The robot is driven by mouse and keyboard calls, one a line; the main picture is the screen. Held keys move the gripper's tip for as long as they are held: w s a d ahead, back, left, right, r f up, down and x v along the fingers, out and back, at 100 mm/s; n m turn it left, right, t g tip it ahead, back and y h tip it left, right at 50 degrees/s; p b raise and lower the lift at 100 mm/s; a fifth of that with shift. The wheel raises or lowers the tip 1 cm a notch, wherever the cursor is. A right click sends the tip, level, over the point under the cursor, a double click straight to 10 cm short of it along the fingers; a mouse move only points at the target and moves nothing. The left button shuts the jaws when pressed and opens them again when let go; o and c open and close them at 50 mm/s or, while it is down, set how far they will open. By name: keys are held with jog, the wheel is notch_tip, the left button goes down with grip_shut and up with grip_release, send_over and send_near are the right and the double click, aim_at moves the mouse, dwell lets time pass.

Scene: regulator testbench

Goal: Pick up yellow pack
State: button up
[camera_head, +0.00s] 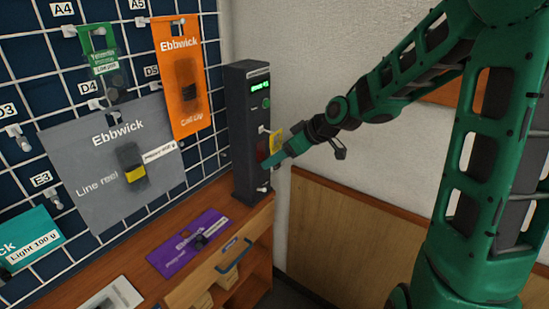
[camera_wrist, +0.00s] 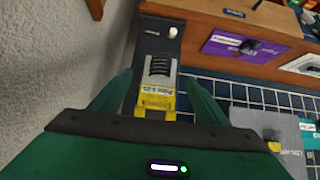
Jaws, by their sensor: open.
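A small yellow pack (camera_head: 277,139) shows beside the front of a dark upright tower (camera_head: 243,130) in the head view, partly hidden by my gripper (camera_head: 272,157). In the wrist view the yellow pack (camera_wrist: 157,100) carries a white label and lies between the two green fingers of my gripper (camera_wrist: 158,92). A grey plate with a dark coil (camera_wrist: 159,68) shows just beyond it. The fingers are open, with a gap visible on both sides of the pack. I cannot tell how deep the pack sits between them.
A pegboard on the left holds an orange pack (camera_head: 180,65), a large grey pack (camera_head: 90,190) and a teal pack (camera_head: 30,238). A purple pack (camera_head: 175,262) lies on the wooden bench (camera_head: 150,280). The plain wall stands close behind my arm.

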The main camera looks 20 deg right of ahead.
jog(key=shift+w+r+x, duration=0.1)
jog(key=shift+x, duration=1.15)
jog(key=shift+w+r+x, duration=0.15)
jog(key=shift+x, duration=1.1)
jog(key=shift+a, duration=0.1)
jog(key=c, duration=1.2)
jog(key=shift+r, duration=0.1)
jog(key=shift+s+d+r, duration=0.25)
jog(key=shift+r, duration=0.05)
jog(key=shift+c, duration=0.6)
jog(key=s+d+r, duration=0.2)
jog(key=s, duration=0.1)
jog(key=s+d+r, duration=0.2)
jog(key=s+d, duration=0.1)
jog(key=s, duration=0.1)
jog(key=s+d+r, duration=0.2)
jog(key=s+r, duration=0.1)
jog(key=s, duration=0.1)
jog(key=shift+d+r, duration=0.15)
jog(key=shift+d, duration=0.2)
jog(key=shift+c, duration=0.2)
